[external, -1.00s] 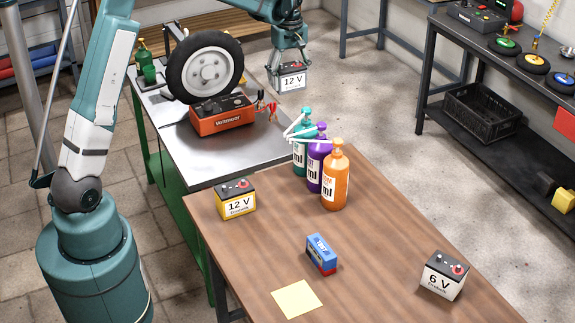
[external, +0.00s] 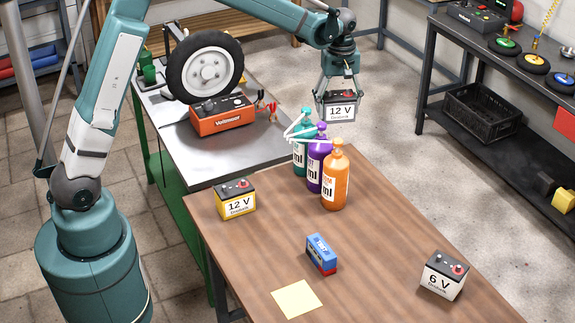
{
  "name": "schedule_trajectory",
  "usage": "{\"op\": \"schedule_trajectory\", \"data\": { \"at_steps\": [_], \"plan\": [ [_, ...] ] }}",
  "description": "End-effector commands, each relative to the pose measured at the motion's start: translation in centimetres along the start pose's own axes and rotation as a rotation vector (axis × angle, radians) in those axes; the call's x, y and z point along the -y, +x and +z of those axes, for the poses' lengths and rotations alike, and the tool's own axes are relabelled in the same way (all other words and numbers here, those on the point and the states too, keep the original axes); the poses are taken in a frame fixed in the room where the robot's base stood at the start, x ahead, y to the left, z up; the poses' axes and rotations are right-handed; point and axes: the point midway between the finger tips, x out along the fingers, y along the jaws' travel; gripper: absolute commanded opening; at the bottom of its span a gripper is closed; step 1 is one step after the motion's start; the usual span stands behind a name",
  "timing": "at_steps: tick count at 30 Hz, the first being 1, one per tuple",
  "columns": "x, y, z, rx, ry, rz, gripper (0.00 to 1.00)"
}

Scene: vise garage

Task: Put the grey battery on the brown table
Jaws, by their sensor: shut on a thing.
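The grey battery (external: 340,112), labelled 12 V, hangs in my gripper (external: 338,94), which is shut on it near its top. It is in the air, behind and above the bottles as the picture shows it. The brown table (external: 370,240) stands at the front, with a wide bare wood top. The battery is not touching the table.
Teal, purple and orange bottles (external: 334,180) stand at the table's back edge. On the table are a yellow 12 V battery (external: 236,200), a blue box (external: 321,254), a yellow note (external: 297,299) and a white 6 V battery (external: 443,275). A metal bench (external: 222,160) adjoins it.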

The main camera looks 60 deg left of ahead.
Motion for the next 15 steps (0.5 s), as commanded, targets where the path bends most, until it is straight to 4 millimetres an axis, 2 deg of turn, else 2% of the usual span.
{"op": "schedule_trajectory", "data": {
  "at_steps": [1, 15],
  "plan": [
    [-0.6, -0.1, 1.4, 0.000, 0.018, 0.000, 0.32],
    [-4.1, -0.1, 12.6, 0.000, 0.160, 0.000, 0.32]
  ]
}}
